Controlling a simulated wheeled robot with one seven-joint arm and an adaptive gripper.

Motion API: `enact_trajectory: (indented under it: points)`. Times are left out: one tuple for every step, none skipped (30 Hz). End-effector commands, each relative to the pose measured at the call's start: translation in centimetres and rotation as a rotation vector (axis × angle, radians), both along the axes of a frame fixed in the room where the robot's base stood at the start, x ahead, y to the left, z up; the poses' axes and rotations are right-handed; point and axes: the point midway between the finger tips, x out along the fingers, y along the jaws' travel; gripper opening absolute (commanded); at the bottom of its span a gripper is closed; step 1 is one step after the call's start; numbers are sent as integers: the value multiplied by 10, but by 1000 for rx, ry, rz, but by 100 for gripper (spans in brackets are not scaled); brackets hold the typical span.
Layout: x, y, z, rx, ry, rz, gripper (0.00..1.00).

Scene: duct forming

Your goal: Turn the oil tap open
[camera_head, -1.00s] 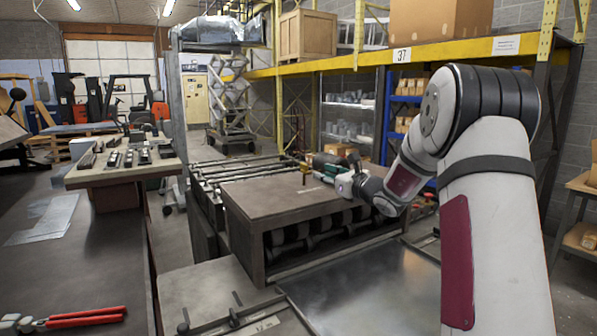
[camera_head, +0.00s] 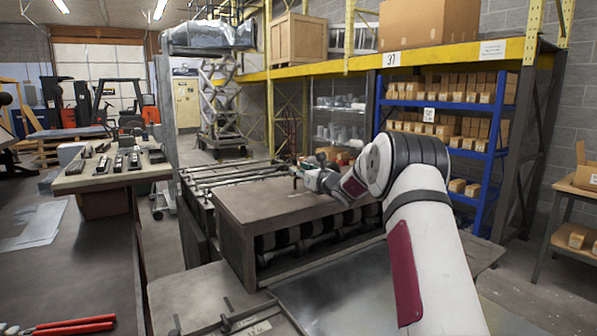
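My gripper (camera_head: 305,172) is small and far off, at the end of my arm above the far edge of the brown-topped roller machine (camera_head: 262,203). It points left, and its fingers are too small to tell apart. A small thin upright fitting (camera_head: 295,184) stands on the machine top just at the left of my gripper. It may be the oil tap, but its handle and its position cannot be made out. I cannot tell whether my gripper touches it. My wrist and forearm hide part of the area behind.
Long bars and rollers (camera_head: 225,175) lie behind the machine. A shiny metal sheet (camera_head: 335,285) lies in front of it. A bench with dark tools (camera_head: 122,170) stands at left. A blue shelf with boxes (camera_head: 480,150) and a yellow-beamed rack (camera_head: 440,58) stand behind my arm.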

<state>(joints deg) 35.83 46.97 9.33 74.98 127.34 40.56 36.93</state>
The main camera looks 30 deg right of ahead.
Motion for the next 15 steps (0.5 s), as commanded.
enact_trajectory:
  points:
    - [4,1,0,-1,-1,1,29]
    - [6,1,0,-1,-1,1,29]
    - [8,1,0,0,-1,1,29]
    - [9,1,0,0,0,0,29]
    - [10,1,0,0,0,0,29]
    - [11,1,0,0,0,0,29]
    - [11,1,0,0,0,0,29]
    - [11,1,0,0,0,0,29]
    - [12,1,0,0,0,0,29]
    - [12,1,0,0,0,0,29]
    - [11,1,0,0,0,0,29]
    - [11,1,0,0,0,0,29]
    - [11,1,0,0,0,0,29]
    - [11,1,0,0,0,0,29]
    - [11,1,0,0,0,0,22]
